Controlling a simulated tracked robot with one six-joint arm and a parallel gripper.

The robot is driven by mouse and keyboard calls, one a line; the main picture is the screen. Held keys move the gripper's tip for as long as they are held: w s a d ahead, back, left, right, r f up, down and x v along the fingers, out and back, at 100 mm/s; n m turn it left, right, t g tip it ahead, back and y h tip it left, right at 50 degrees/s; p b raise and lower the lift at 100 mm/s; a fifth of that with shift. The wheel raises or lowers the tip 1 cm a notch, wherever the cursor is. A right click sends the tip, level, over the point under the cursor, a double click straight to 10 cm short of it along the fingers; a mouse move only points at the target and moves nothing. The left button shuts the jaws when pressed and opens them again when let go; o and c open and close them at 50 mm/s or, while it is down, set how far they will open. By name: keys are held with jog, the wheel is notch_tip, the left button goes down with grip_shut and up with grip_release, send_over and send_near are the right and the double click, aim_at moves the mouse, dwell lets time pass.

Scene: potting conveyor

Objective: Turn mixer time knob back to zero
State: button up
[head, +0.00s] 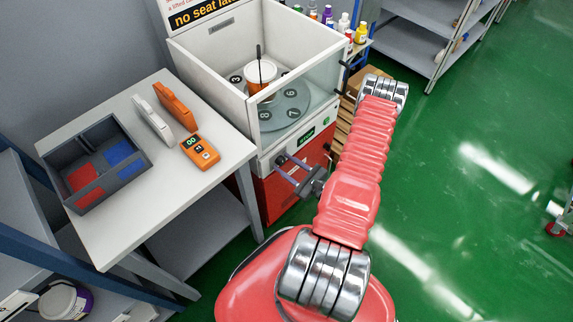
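The mixer is a white open-topped cabinet (207,72) with a clear front pane, standing on a red base (280,196). Inside is a round turntable (287,118) with numbered places, and an orange-and-white pot (259,80) with a dark stick stands on it. A small green display (307,135) is on the front panel. My gripper (280,166) is at the panel's lower left, below the display, its fingers pointing at the panel. The time knob cannot be made out clearly; it may be hidden at the fingertips. Whether the fingers touch anything is too small to tell.
On the left, a white table (190,205) holds a grey divided bin (130,181) with red and blue contents, an orange handheld meter (200,151), and upright white and orange cases (172,108). Bottles and wooden crates stand behind the mixer. Green floor is open on the right.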

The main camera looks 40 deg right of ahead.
jog(key=shift+o, duration=0.6)
jog(key=shift+r, duration=0.1)
jog(key=shift+s+d, duration=0.1)
jog(key=shift+s, duration=0.45)
jog(key=s+r, duration=0.1)
jog(key=s, duration=1.1)
jog(key=shift+s+d, duration=0.3)
jog(key=shift+d, duration=0.1)
